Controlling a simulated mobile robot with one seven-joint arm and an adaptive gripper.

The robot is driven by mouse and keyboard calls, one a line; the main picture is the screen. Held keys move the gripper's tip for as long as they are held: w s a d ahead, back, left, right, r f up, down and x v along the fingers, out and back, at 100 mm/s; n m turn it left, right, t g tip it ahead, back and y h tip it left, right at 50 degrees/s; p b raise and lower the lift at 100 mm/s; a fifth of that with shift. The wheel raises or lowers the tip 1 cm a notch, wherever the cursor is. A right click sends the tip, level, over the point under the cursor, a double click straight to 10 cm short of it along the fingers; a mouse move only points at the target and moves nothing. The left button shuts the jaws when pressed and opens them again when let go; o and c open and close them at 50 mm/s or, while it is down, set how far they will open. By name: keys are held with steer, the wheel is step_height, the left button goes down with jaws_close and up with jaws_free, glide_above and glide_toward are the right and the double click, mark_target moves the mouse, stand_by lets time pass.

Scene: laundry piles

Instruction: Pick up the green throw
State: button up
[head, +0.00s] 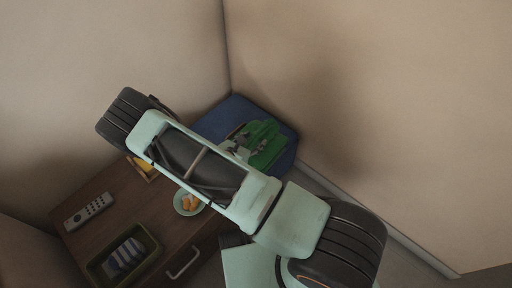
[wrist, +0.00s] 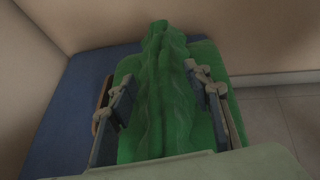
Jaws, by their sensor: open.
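The green throw (head: 267,143) lies on a blue surface in the corner, partly hidden by my arm in the head view. In the wrist view the green throw (wrist: 162,90) fills the middle, with a raised ridge running away from the camera. My gripper (wrist: 168,96) is open, with one finger on each side of that ridge. The fingers are over or beside the cloth; I cannot tell whether they touch it. In the head view my gripper (head: 240,146) shows small at the throw's left part.
The blue surface (head: 222,117) sits against two walls. At left a brown wooden cabinet (head: 110,207) holds a grey remote (head: 89,212), a dark tray (head: 151,237) with striped cloth, a plate (head: 178,203) with orange pieces, and a yellow item (head: 146,166). Bare floor (wrist: 285,125) lies right of the throw.

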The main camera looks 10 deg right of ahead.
steer(key=shift+c, duration=0.4)
jaws_close()
steer(key=shift+r, duration=0.25)
